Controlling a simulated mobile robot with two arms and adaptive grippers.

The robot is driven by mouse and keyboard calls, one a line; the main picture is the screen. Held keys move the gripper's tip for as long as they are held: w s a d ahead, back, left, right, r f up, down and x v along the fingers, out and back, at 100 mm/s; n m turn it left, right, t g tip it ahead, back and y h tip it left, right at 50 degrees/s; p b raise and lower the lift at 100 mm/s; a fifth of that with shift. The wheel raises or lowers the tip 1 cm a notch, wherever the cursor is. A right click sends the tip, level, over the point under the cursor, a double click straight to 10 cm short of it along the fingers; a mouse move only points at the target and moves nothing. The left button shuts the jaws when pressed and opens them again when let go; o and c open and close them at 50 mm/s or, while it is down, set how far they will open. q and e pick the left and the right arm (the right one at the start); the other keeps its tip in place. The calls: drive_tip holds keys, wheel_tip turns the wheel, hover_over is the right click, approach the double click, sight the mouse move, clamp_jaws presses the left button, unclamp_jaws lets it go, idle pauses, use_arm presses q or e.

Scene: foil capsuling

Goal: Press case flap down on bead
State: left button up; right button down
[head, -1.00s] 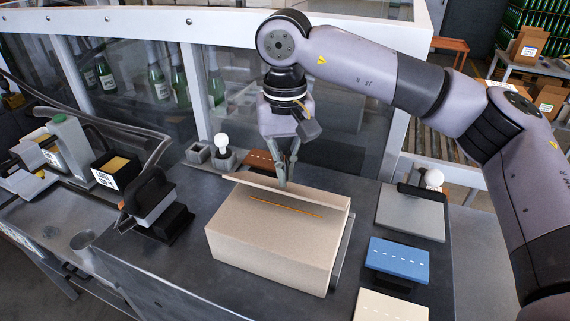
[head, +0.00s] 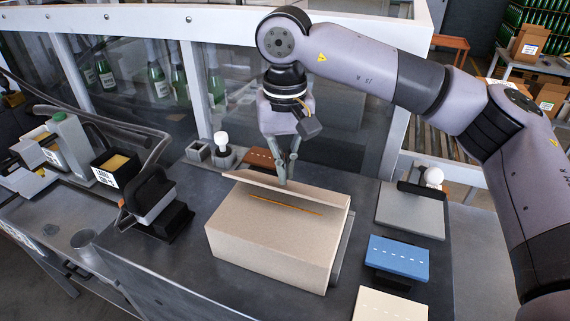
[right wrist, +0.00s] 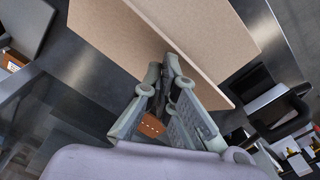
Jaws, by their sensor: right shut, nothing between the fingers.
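The cardboard case (head: 275,235) sits on the grey bench in the middle of the head view. Its far flap (head: 290,189) stands tilted up a little along the back edge. An orange bead (head: 285,204) runs along the top near that flap, and part of it is hidden under the flap. My right gripper (head: 287,180) points down at the flap's back edge, fingers together and empty, seeming to touch it. In the right wrist view the closed fingertips (right wrist: 165,65) lie against or close by the flap (right wrist: 190,40). My left gripper does not show.
A black-handled tool (head: 153,195) stands left of the case. To the right are a grey plate (head: 410,213), a blue block (head: 399,257) and a cream block (head: 390,306). A clear panel with bottles stands behind.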

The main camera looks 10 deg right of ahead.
sight(285, 186)
drive_tip(key=shift+f, duration=0.1)
drive_tip(key=shift+f+b, duration=2.6)
drive_tip(key=shift+f, duration=0.6)
drive_tip(key=shift+r, duration=0.15)
wheel_tip(285, 186, up, 10)
drive_tip(key=p, duration=0.6)
drive_tip(key=shift+p, duration=0.35)
